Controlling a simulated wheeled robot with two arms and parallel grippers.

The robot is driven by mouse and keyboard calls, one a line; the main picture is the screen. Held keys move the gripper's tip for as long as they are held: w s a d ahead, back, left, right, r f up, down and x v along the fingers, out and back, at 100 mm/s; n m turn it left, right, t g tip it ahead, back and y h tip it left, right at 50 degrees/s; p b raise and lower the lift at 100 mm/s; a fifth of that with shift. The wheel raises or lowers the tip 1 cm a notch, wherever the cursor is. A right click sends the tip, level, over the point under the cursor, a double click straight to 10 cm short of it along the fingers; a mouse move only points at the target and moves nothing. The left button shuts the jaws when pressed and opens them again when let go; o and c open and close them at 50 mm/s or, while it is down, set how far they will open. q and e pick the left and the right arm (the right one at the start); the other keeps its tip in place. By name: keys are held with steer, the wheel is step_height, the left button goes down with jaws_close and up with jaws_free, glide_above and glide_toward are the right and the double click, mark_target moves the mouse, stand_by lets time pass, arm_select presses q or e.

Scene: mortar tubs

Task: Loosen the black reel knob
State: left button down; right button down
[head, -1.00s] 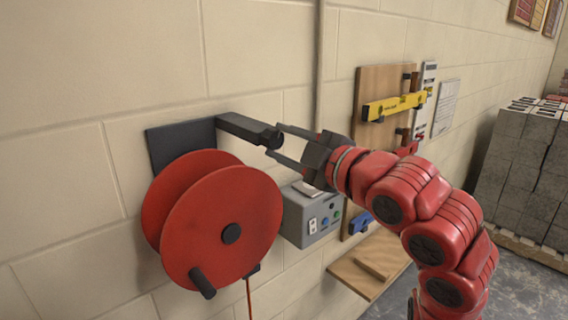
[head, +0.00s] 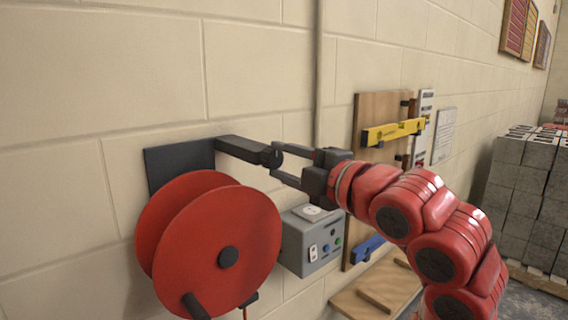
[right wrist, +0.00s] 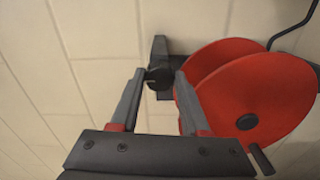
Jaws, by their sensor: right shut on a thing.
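The black reel knob (head: 271,157) sits at the free end of a dark arm (head: 240,149) that sticks out from a wall plate above the red reel (head: 222,250). My right gripper (head: 276,159) reaches in from the right, with one finger above the knob and one below, shut on it. In the right wrist view the knob (right wrist: 157,77) lies between the two fingertips (right wrist: 159,74), and the red reel (right wrist: 255,100) is to the right. The exact finger contact is hard to see. My left gripper is not in view.
A grey control box (head: 311,240) is on the wall just below my right gripper. A wooden board with a yellow level (head: 393,132) hangs to the right, above a wooden shelf (head: 375,295). Grey blocks (head: 520,190) are stacked at the far right.

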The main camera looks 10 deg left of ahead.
steer(key=shift+a+f, duration=0.1)
steer(key=shift+f, duration=0.05)
steer(key=shift+c, duration=1.9)
jaws_free()
steer(key=b+v, duration=0.3)
steer(key=v, duration=1.4)
steer(key=shift+s, duration=0.2)
